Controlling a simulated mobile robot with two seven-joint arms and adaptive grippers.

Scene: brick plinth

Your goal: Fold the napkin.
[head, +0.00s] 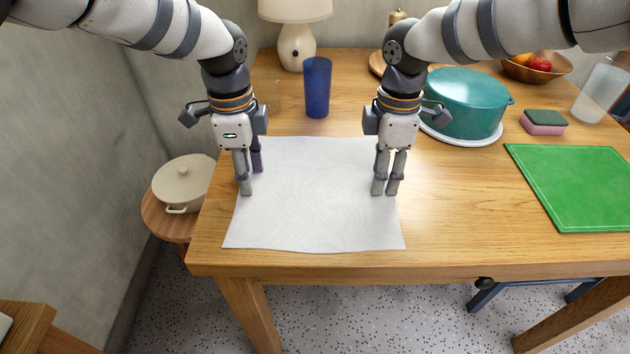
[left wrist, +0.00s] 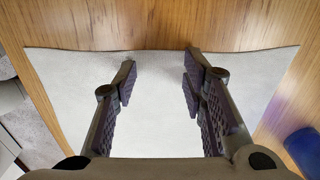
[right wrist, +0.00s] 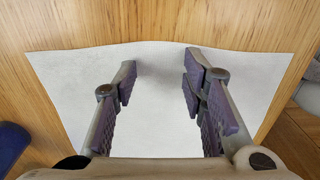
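The white napkin (head: 310,215) lies flat and spread out on the wooden table, near its front edge. It also shows in the left wrist view (left wrist: 155,125) and the right wrist view (right wrist: 155,120). My left gripper (head: 250,182) points down over the napkin's left side, its fingers apart with nothing between them. My right gripper (head: 384,192) points down over the napkin's right side. The right wrist view shows its fingers apart and empty. I cannot tell whether the fingertips touch the cloth. The grippers cover small parts of the napkin's sides.
A blue cup (head: 317,88) stands behind the napkin, and a lamp (head: 296,45) stands farther back. A teal pot (head: 466,104), a sponge (head: 543,122) and a green cutting board (head: 578,188) are to the right. Bare table (head: 460,215) lies between napkin and board.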

